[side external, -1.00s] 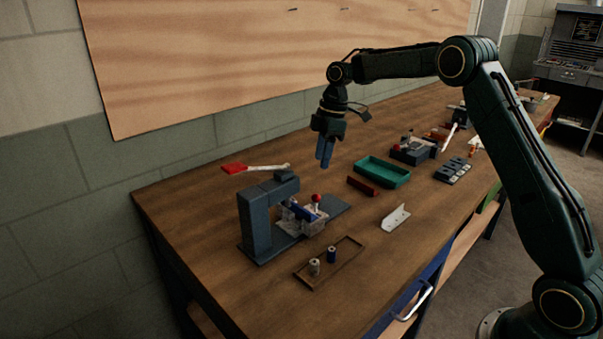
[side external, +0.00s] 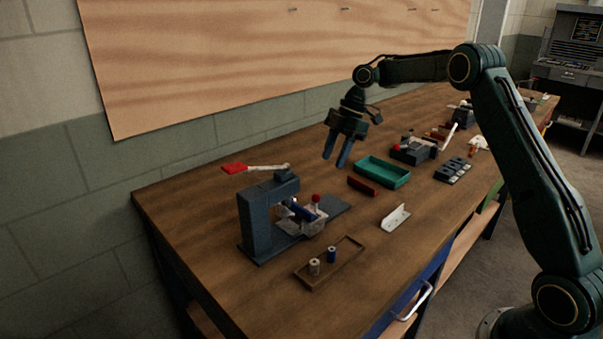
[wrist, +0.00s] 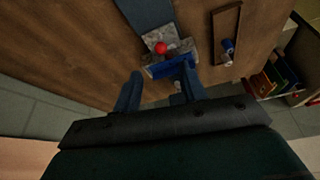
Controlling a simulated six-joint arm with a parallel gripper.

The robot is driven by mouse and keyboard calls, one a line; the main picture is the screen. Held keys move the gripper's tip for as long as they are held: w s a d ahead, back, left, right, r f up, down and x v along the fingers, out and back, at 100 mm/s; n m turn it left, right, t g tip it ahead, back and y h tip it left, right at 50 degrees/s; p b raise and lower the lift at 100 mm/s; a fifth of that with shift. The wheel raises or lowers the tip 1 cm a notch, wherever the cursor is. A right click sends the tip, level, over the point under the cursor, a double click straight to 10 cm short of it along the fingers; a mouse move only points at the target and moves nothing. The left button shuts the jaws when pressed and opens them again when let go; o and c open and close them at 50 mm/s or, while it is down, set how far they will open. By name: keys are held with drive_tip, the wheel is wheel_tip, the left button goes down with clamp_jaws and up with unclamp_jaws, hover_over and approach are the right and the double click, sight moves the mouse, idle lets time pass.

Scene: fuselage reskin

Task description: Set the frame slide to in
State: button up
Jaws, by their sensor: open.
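A blue-grey C-shaped press (side external: 258,222) stands on the bench at left, with a red-handled lever (side external: 236,168) on top. A pale sliding block with a red knob (side external: 315,198) and a blue part (side external: 300,210) sits at its throat on the base plate. The wrist view shows the red knob (wrist: 160,47) and blue part (wrist: 170,67) beyond the fingers. My gripper (side external: 334,161) is open and empty, above the bench, up and to the right of the press. It touches nothing that I can see. The slide's exact position within the press is hard to tell.
A brown tray (side external: 345,266) with two small cylinders lies in front of the press. A dark red bar (side external: 361,187), green tray (side external: 400,175), white bracket (side external: 396,218) and another dark fixture (side external: 413,152) lie to the right. A wooden board backs the bench.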

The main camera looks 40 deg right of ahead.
sight(318, 198)
drive_tip(key=x, duration=1.3)
drive_tip(key=shift+f, duration=0.2)
drive_tip(key=shift+c, duration=0.4)
